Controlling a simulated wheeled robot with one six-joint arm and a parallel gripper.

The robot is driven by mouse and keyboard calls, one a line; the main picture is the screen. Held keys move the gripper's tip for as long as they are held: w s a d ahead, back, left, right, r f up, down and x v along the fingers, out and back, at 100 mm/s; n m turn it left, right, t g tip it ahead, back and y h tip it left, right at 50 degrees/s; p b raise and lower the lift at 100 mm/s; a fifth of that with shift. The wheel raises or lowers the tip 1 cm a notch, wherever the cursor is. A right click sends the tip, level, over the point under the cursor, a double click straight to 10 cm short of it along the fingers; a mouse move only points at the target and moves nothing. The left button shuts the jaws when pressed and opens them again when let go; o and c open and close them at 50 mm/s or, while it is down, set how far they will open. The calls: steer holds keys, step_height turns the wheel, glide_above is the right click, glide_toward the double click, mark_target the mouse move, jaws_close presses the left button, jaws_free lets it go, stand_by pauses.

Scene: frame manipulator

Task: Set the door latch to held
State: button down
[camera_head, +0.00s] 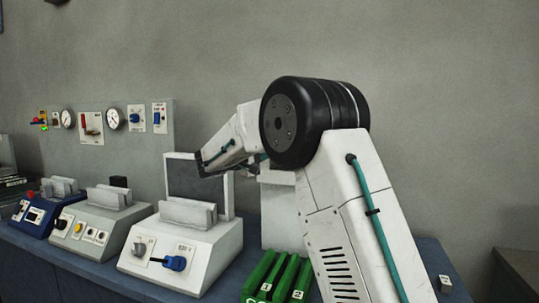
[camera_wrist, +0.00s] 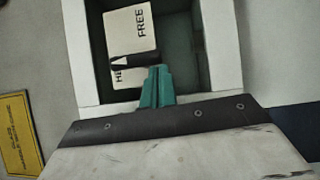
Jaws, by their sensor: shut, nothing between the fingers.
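In the wrist view a pale plate (camera_wrist: 128,28) with the word FREE, and partly covered letters starting HE, sits inside a dark recess with a white frame (camera_wrist: 222,45). A black latch lever (camera_wrist: 135,62) lies across the lower part of the plate, over or beside the HE letters. My gripper (camera_wrist: 157,72) has teal fingers, shut and empty, with their tips at the lever's right end. I cannot tell whether they touch it. In the head view my arm hides the gripper and the latch; a white cabinet (camera_head: 283,215) shows partly behind the arm.
A yellow label (camera_wrist: 18,135) is on the wall at left in the wrist view. In the head view several bench devices, one with a blue knob (camera_head: 175,263), stand left of my arm. Gauges and switches are on a wall panel (camera_head: 150,155).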

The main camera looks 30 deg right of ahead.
stand_by(0.3)
steer(key=w+a, duration=0.2)
steer(key=a, duration=1.1)
